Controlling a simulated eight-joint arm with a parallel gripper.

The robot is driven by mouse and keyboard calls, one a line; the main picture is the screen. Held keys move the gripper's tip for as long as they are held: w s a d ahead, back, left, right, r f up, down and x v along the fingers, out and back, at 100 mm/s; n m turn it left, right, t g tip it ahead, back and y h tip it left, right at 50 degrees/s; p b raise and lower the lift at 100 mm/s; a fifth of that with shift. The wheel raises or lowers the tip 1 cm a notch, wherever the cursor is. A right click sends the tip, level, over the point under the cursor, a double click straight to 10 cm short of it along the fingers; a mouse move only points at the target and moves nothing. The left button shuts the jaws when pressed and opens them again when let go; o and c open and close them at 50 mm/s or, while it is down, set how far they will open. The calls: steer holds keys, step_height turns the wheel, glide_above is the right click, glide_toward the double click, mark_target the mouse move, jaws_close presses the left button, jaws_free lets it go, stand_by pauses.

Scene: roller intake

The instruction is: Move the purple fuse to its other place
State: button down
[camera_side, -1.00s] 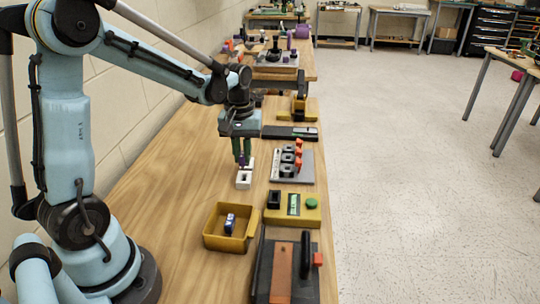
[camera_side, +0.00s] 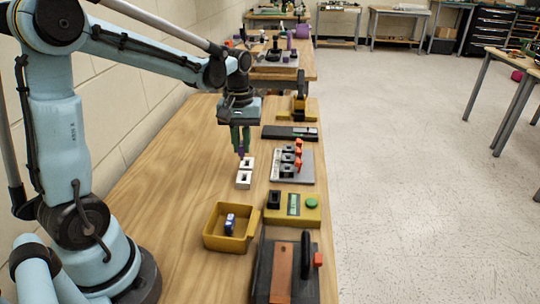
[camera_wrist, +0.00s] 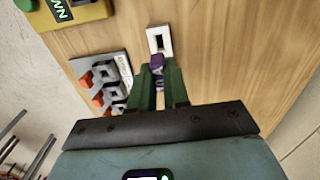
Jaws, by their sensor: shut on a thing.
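My gripper (camera_side: 240,150) has green fingers and is shut on the purple fuse (camera_side: 240,153). The fuse also shows between the fingertips in the wrist view (camera_wrist: 157,62). In the side view it is held just above and left of the far white holder (camera_side: 248,163), apparently clear of it. The near white holder (camera_side: 244,181) stands just in front, with an empty dark opening. In the wrist view one white holder (camera_wrist: 159,38) shows its open slot beyond the fuse; the other is hidden behind the fuse and fingers.
A grey plate (camera_side: 306,168) with black blocks and orange levers stands to the right. A yellow tray (camera_side: 212,240) holds a small blue item in front. A yellow box (camera_side: 309,217) with a green button stands beside it. Bare wood lies left of the holders.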

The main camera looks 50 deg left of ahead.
step_height(320, 180, up, 4)
glide_above(275, 201)
steer(key=shift+s+f, duration=0.1)
steer(key=shift+f, duration=2.85)
steer(key=shift+f, duration=1.3)
steer(key=c, duration=1.5)
jaws_free()
steer(key=shift+o, duration=0.4)
steer(key=shift+r, duration=1.5)
